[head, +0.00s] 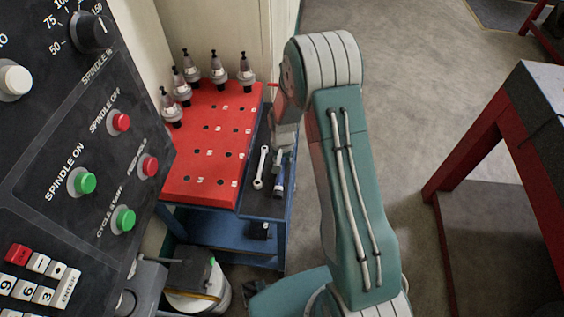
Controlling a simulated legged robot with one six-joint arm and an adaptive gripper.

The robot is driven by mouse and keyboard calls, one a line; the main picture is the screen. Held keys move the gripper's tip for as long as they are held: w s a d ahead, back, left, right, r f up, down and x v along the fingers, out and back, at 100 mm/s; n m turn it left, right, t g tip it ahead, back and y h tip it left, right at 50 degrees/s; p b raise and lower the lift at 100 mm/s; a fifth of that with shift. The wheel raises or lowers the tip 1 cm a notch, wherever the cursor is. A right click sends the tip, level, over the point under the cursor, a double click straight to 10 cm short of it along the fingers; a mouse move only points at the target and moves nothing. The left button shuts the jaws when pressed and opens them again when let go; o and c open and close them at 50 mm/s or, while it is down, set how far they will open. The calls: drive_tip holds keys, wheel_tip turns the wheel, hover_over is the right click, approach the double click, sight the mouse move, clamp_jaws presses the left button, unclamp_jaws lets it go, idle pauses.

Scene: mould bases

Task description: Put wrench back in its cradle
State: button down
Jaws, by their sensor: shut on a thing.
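A silver wrench (261,168) with a ring at its near end lies lengthwise on the dark side ledge (252,198) of a blue cart, to the right of the red top. My gripper (279,158) points down over this ledge, just right of the silver wrench and apart from it in the picture. It is shut on a slim tool with a blue lower part (279,180). The grip is small and partly hidden, and I cannot tell whether this tool touches the ledge. No cradle can be made out clearly.
The red top (208,150) has rows of holes and several tool holders (219,72) along its far and left edges. A control panel (75,150) fills the left. A red-framed table (500,130) stands at the right, with open floor (420,60) between.

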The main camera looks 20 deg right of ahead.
drive_tip(key=shift+c, duration=1.8)
unclamp_jaws()
wheel_tip(320, 180, up, 12)
drive_tip(key=shift+w, duration=0.25)
